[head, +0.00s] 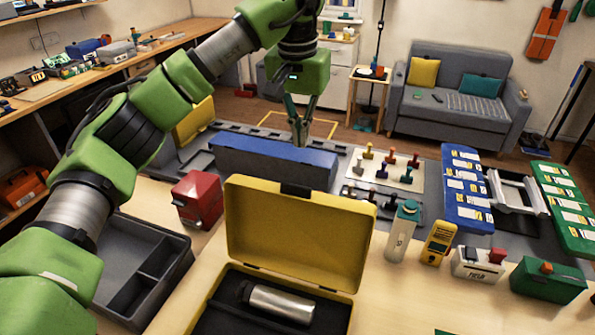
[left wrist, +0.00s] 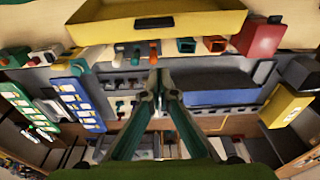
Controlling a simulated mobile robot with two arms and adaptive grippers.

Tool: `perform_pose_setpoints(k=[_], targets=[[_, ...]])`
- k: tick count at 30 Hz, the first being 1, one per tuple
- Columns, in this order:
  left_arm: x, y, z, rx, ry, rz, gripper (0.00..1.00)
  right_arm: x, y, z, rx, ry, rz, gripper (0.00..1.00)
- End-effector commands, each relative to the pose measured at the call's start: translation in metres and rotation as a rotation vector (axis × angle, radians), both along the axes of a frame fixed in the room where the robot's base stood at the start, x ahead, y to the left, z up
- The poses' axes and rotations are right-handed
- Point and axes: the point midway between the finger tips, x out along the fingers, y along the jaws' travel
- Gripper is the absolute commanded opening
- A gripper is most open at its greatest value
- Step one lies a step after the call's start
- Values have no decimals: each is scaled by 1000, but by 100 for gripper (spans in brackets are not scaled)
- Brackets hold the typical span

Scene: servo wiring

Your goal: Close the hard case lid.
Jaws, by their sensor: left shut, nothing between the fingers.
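The yellow hard case stands open on the table, its lid (head: 298,232) raised upright with a dark latch (head: 296,190) on the top edge. Its dark-lined base (head: 225,318) holds a silver cylinder (head: 281,304). The yellow lid also shows at the top of the left wrist view (left wrist: 160,28). My left gripper (head: 300,140) is shut and empty, pointing down above the blue box behind the lid, apart from the lid. Its closed fingers show in the left wrist view (left wrist: 158,85). My right gripper is not in view.
A red box (head: 198,199) and an empty grey tray (head: 140,268) stand left of the case. A long blue box (head: 275,165) lies behind it. A white bottle (head: 402,232), a yellow meter (head: 438,242) and a green box (head: 547,279) stand to the right.

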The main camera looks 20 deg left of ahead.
Motion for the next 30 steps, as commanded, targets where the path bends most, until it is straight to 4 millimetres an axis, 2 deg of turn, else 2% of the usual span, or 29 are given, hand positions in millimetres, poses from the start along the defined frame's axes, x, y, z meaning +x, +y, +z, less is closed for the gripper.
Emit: perform_pose_setpoints(k=[12, 21, 30], targets=[[9, -1, -85, -3, 7, 1, 0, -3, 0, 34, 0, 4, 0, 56], [-22, -1, -77, -5, 1, -1, 0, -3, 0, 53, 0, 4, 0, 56], [-29, -1, -78, -4, 0, 0, 0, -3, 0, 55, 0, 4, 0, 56]])
